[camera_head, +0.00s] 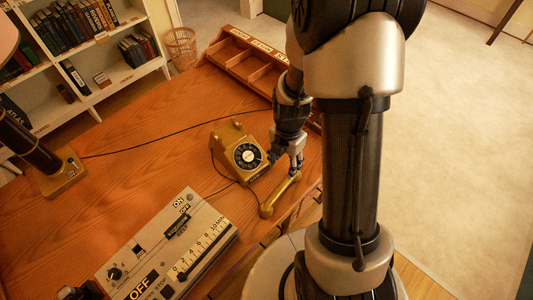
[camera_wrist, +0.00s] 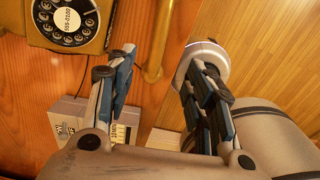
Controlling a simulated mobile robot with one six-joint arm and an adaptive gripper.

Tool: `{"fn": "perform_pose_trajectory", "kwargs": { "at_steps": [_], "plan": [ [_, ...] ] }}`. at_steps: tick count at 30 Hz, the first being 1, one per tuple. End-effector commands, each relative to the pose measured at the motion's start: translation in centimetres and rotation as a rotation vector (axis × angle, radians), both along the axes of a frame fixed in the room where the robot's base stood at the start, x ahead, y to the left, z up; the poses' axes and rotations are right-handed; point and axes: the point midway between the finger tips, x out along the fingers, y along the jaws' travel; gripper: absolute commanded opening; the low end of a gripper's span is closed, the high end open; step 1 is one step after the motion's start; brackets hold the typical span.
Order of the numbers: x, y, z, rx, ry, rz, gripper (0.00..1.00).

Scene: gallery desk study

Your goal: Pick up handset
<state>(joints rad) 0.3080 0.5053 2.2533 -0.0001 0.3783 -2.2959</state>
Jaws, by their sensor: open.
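The brass-coloured handset (camera_head: 280,196) lies off its cradle on the wooden desk, near the desk's edge, just below and right of the rotary telephone (camera_head: 240,150). In the wrist view the handset (camera_wrist: 158,38) is a brass bar running up and down, beyond the fingertips and between their lines. Its upper end is cut off by the frame. My gripper (camera_head: 288,163) hangs just above the handset's upper right end in the head view. In the wrist view my gripper (camera_wrist: 160,66) has its two blue-and-black fingers spread apart with nothing between them.
A control box (camera_head: 168,250) with dials and switches stands at the desk's front. A lamp base (camera_head: 60,172) is at left. A wooden compartment tray (camera_head: 246,62) lies along the far edge. A dark cord (camera_head: 160,143) crosses the desk. The desk's left middle is clear.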

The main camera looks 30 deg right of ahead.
Motion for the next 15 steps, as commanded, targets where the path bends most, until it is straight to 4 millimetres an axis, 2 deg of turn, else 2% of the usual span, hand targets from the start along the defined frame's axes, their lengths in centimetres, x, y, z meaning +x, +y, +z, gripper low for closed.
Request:
{"fn": "perform_pose_trajectory", "kwargs": {
  "at_steps": [5, 15],
  "plan": [
    [-0.1, -0.1, -2.4, 0.003, 0.008, 0.031, 0.48],
    [-0.1, -0.1, -9.9, 0.002, 0.007, 0.029, 0.48]
  ]
}}
